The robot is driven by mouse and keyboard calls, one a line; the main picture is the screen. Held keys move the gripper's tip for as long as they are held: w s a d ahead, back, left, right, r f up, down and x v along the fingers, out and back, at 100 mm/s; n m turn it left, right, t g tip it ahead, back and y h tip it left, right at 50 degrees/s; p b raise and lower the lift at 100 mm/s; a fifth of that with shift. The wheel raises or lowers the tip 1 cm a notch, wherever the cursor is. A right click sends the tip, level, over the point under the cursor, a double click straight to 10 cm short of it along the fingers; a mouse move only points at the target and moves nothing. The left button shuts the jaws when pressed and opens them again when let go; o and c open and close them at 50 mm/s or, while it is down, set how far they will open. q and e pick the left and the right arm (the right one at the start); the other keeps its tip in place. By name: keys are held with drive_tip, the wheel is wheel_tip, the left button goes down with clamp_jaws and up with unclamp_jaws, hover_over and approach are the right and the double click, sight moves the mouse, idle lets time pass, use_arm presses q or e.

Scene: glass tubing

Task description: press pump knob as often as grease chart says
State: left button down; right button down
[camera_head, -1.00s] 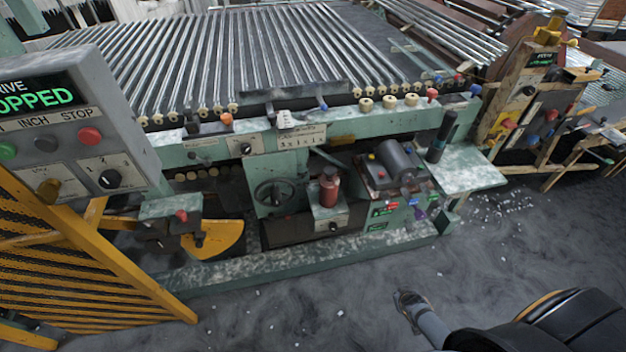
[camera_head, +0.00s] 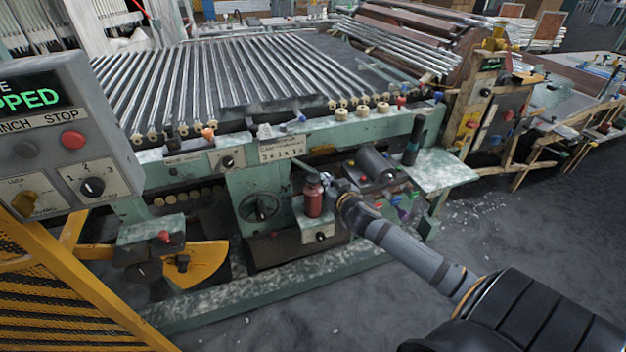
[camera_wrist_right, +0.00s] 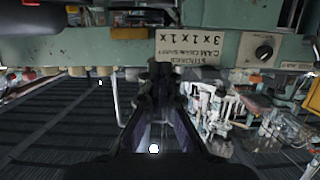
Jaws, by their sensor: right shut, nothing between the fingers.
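The grease pump's red cylinder (camera_head: 313,199) stands upright on a small green stand at the front of the machine, with a dark top (camera_head: 312,178). The grease chart (camera_head: 282,148) is a pale card on the green rail above it. Its lower line reads 3 x 1 x 1, and it shows upside down in the right wrist view (camera_wrist_right: 187,47), with small words about strokes. My right gripper (camera_head: 329,183) is shut and empty, just right of the pump's top. I cannot tell whether they touch. Its dark fingers also show in the wrist view (camera_wrist_right: 161,88). My left gripper is out of view.
A handwheel (camera_head: 261,207) is left of the pump. A grey motor (camera_head: 376,162) sits close to the right of my gripper. A control box (camera_head: 75,140) and a yellow mesh guard (camera_head: 70,290) stand at left. The floor in front is open.

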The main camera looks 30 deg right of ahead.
drive_tip(key=shift+w, duration=0.1)
hover_over(316, 178)
drive_tip(key=s+a, duration=0.1)
drive_tip(key=s, duration=0.1)
wheel_tip(316, 178, down, 2)
drive_tip(key=f, duration=0.2)
drive_tip(key=f+b, duration=0.1)
drive_tip(key=shift+w+a, duration=0.15)
drive_tip(key=shift+w, duration=0.1)
drive_tip(key=shift+f, duration=0.85)
drive_tip(key=shift+s, duration=0.1)
